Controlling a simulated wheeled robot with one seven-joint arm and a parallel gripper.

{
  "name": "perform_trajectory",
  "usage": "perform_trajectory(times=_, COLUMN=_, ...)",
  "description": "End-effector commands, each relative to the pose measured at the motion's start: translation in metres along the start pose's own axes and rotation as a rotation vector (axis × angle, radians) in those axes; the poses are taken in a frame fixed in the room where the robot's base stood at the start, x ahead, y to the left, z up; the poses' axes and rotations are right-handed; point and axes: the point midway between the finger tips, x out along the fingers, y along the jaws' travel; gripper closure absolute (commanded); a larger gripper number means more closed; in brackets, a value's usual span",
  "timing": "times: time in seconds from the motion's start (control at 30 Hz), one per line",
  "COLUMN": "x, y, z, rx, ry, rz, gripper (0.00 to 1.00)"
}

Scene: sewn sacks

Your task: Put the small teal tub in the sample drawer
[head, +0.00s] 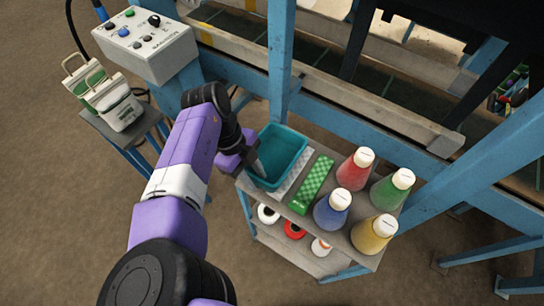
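The teal tub (284,153) is an open, empty-looking rectangular container at the left end of the grey top shelf of a small rack. My gripper (257,167) is at the tub's left side, with a pale finger against or just over its left wall. The arm's wrist hides most of the fingers, so I cannot tell whether they are open or closed on the wall. I cannot make out a sample drawer in this view.
A green checkered strip (312,186) lies beside the tub. Red (355,170), blue (332,210), green (391,188) and yellow (373,234) bottles stand to its right. Tape rolls (294,229) sit below. Blue posts (281,60) and a control box (146,44) stand behind.

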Motion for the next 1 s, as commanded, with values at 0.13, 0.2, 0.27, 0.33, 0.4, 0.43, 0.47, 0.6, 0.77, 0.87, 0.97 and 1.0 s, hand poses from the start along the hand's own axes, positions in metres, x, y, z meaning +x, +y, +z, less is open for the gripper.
perform_trajectory(times=0.13, x=0.0, y=0.0, z=0.0002, rx=0.0, ry=0.0, rz=0.0, gripper=0.69)
perform_trajectory(times=0.2, x=0.0002, y=0.0, z=0.0004, rx=0.0, ry=0.0, rz=0.0, gripper=0.69)
perform_trajectory(times=0.27, x=0.0006, y=0.0, z=0.0005, rx=0.0, ry=0.0, rz=0.0, gripper=0.69)
perform_trajectory(times=0.33, x=0.0013, y=0.0, z=0.0008, rx=0.0, ry=0.0, rz=0.0, gripper=0.69)
perform_trajectory(times=0.4, x=0.002, y=0.0, z=0.0012, rx=0.0, ry=0.0, rz=0.0, gripper=0.69)
perform_trajectory(times=0.43, x=0.0024, y=0.0, z=0.0013, rx=0.0, ry=0.0, rz=0.0, gripper=0.69)
perform_trajectory(times=0.47, x=0.0027, y=0.0, z=0.0014, rx=0.0, ry=0.0, rz=0.0, gripper=0.69)
perform_trajectory(times=0.6, x=0.004, y=0.0001, z=0.002, rx=0.0, ry=0.0, rz=0.0, gripper=0.69)
perform_trajectory(times=0.77, x=0.0042, y=0.0001, z=0.0022, rx=0.0, ry=0.0, rz=0.0, gripper=0.69)
perform_trajectory(times=0.87, x=0.0041, y=0.0001, z=0.0021, rx=0.0, ry=0.0, rz=0.0, gripper=0.69)
perform_trajectory(times=0.97, x=0.0041, y=0.0001, z=0.0021, rx=0.0, ry=0.0, rz=0.0, gripper=0.71)
perform_trajectory(times=1.0, x=0.0041, y=0.0001, z=0.0021, rx=0.0, ry=0.0, rz=0.0, gripper=0.79)
